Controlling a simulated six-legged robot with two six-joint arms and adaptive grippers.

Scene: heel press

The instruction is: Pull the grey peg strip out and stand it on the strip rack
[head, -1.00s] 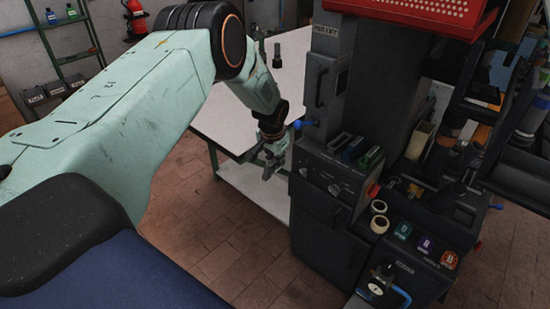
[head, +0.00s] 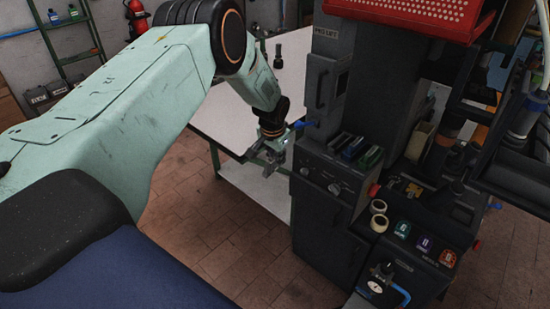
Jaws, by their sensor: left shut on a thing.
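My left gripper (head: 269,160) hangs at the left side of the dark press, in front of the pale table's edge. It is shut on a small grey piece, which I take for the grey peg strip; it shows little against the fingers, so its shape and tilt are unclear. On the press's sloped top stand a dark strip (head: 339,142), a blue one (head: 353,149) and a green one (head: 371,157) in a row. I cannot tell whether this row is the strip rack. My right gripper is out of view.
The dark press (head: 328,220) stands close to the right of my left gripper. A blue-ended lever (head: 303,124) sticks out beside my wrist. The brick-red floor is open at left.

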